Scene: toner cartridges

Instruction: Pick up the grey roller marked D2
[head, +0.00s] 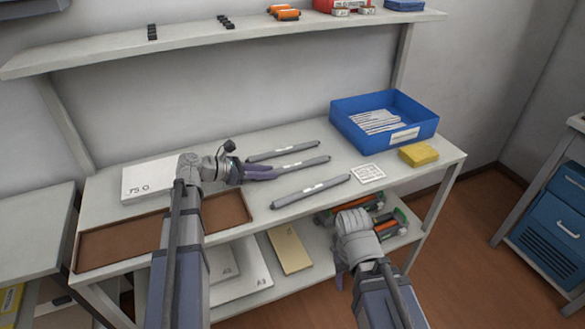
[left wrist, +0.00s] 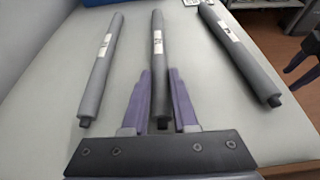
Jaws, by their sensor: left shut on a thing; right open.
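Three grey rollers with white labels lie side by side on the upper table surface: a far one (head: 283,152), a middle one (head: 303,164) and a near one (head: 311,191). The label markings are too small to read. My left gripper (head: 263,172) is shut on the near end of the middle roller. In the left wrist view this roller (left wrist: 158,60) runs between the purple fingers (left wrist: 160,95); the other two rollers lie apart on either side. I cannot tell whether it is lifted. My right gripper (head: 341,267) is open, low at the table's front edge, away from the rollers.
A blue bin (head: 345,126) with white items, a yellow block (head: 418,154) and a printed card (head: 367,174) are at the right. A brown tray (head: 115,245) and white box (head: 150,181) are at the left. Cartridges (head: 395,222) sit on the lower shelf.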

